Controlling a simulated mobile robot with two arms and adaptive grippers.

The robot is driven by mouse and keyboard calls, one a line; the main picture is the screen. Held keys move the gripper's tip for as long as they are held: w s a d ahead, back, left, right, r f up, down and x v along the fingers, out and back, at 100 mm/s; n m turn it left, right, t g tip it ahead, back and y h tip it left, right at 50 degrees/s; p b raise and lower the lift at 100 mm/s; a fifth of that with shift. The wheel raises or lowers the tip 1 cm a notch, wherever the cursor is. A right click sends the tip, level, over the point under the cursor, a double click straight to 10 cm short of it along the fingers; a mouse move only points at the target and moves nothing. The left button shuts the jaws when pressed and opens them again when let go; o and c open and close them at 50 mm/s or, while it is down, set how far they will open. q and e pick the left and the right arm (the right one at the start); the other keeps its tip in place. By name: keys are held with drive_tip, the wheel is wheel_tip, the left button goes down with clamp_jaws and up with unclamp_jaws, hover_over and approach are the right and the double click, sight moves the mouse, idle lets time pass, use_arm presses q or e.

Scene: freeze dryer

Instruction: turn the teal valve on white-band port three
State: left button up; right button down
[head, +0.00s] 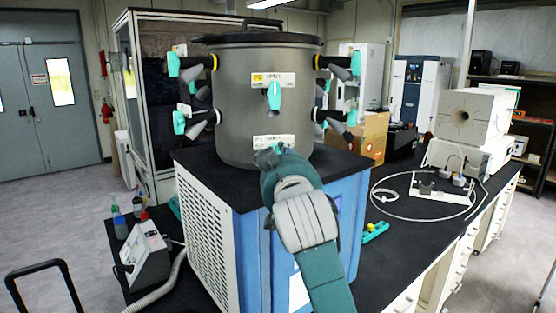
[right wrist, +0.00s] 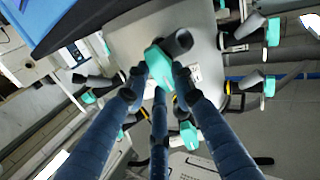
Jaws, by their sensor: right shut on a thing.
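The grey drum chamber (head: 235,115) of the freeze dryer carries teal valves on black ports in an upper and a lower row. A white label plate (head: 273,141) sits low on its front, above my right gripper (head: 268,158). In the right wrist view, my right gripper (right wrist: 160,76) is shut on a teal valve (right wrist: 157,60), with fingers on both sides of it. In the head view, my wrist hides most of that valve and its port. A front upper teal valve (head: 274,95) hangs below a yellow-marked plate (head: 273,79). My left gripper is not in view.
Other teal valves stick out at the left (head: 179,122) and right (head: 355,62) of the chamber. The blue and white dryer body (head: 205,230) stands below on a black bench. A grey pump-like device (head: 146,252) stands at left, and a coiled tube (head: 395,210) lies at right.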

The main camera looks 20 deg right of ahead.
drive_tip(key=shift+m, duration=0.5)
idle(0.3)
drive_tip(key=c, duration=1.4)
unclamp_jaws()
drive_tip(key=shift+c, duration=0.2)
drive_tip(key=shift+s, duration=0.1)
drive_tip(key=s+a, duration=0.2)
drive_tip(key=s, duration=0.9)
drive_tip(key=shift+s, duration=0.35)
